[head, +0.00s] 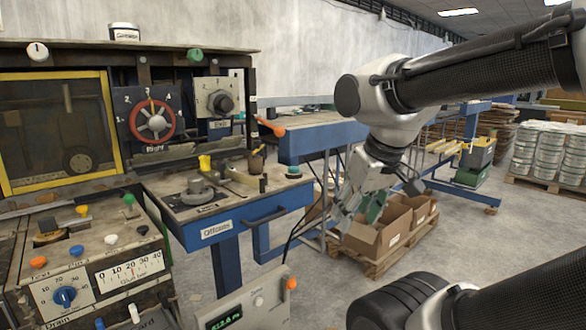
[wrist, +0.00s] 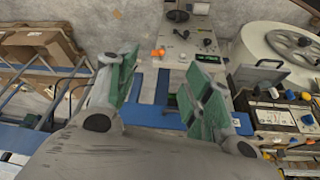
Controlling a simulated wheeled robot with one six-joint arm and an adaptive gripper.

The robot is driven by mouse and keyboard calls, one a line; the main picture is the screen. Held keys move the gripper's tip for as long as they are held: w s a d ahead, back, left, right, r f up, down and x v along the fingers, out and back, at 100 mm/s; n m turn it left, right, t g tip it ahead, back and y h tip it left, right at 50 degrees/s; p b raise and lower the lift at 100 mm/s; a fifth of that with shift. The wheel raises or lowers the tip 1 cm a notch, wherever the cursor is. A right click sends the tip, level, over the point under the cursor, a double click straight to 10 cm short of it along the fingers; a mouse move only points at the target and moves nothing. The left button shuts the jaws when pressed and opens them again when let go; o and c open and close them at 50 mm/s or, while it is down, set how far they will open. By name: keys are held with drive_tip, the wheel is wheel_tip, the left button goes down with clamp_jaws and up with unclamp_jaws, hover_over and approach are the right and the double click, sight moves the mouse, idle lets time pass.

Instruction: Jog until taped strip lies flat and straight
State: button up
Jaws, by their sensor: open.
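The laminating machine fills the left of the head view. It has a red handwheel (head: 152,121), an exit dial (head: 220,102) and a yellow-framed window (head: 55,130). Its lower panel has a blue knob (head: 65,296), a scale gauge (head: 130,272) with a red pointer, and several coloured buttons. I cannot make out a taped strip in either view. My gripper (head: 362,207) hangs right of the blue bench, apart from the controls. In the wrist view my gripper (wrist: 163,85) shows two spread green-padded fingers with nothing between them.
A blue-framed bench (head: 245,228) holds small tools. A grey box (head: 248,302) with a green display and orange knob stands in front; it also shows in the wrist view (wrist: 190,40). Open cardboard boxes (head: 375,240) sit on a pallet behind my gripper. Grey floor lies right of them.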

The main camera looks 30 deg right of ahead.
clamp_jaws()
idle(1.4)
